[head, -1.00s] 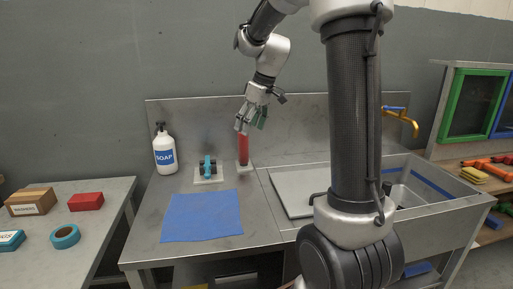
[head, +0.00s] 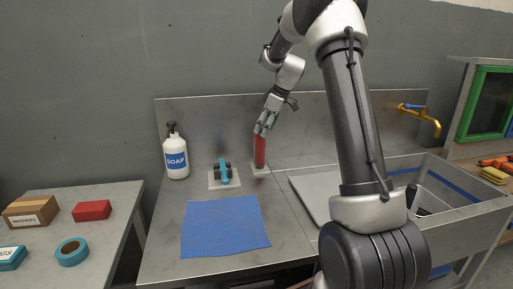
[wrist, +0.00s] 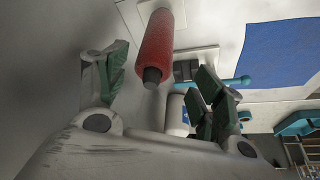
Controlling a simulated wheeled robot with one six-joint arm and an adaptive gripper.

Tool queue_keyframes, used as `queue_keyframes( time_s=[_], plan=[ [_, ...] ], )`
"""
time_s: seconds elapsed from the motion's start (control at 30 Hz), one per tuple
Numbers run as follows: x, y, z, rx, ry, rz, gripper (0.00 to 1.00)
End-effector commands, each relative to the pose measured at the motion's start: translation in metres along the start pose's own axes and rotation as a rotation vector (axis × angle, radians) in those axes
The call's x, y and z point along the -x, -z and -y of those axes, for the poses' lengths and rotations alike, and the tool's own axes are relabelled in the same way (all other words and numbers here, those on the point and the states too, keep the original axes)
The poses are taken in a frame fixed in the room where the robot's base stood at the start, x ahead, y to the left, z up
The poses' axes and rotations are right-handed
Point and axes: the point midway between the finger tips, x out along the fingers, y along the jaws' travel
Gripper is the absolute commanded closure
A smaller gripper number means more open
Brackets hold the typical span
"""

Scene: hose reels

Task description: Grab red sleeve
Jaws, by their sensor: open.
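The red sleeve (head: 260,151) stands upright on a small pale base plate (head: 260,170) at the back of the metal counter. It also shows in the wrist view (wrist: 156,48), with a dark tip at its near end. My gripper (head: 265,124) is at the sleeve's top end in the head view. In the wrist view its open fingers (wrist: 160,85) stand on either side of the sleeve's dark tip, with visible gaps. I cannot tell whether any finger touches it.
A blue lever on a plate (head: 223,175) and a soap bottle (head: 176,158) stand left of the sleeve. A blue cloth (head: 224,225) lies in front. A sink with a yellow tap (head: 420,117) is at right. A side table (head: 103,239) is at far left.

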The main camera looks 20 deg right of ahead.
Motion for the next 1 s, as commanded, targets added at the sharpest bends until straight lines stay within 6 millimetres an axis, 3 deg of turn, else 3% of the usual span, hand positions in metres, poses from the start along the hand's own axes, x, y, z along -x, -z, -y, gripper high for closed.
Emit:
queue_keyframes(
  time_s=[0.17,0.47,0.73,0.97,1.0],
  plan=[
    [-0.004,0.002,-0.002,0.021,-0.001,-0.005,0.32],
    [-0.034,0.003,-0.002,0.022,-0.001,-0.005,0.32],
    [-0.074,0.005,-0.003,0.021,0.000,-0.004,0.32],
    [-0.077,0.005,-0.003,0.021,-0.003,-0.005,0.32],
    [-0.077,0.005,-0.003,0.021,-0.003,-0.005,0.38]
  ],
)
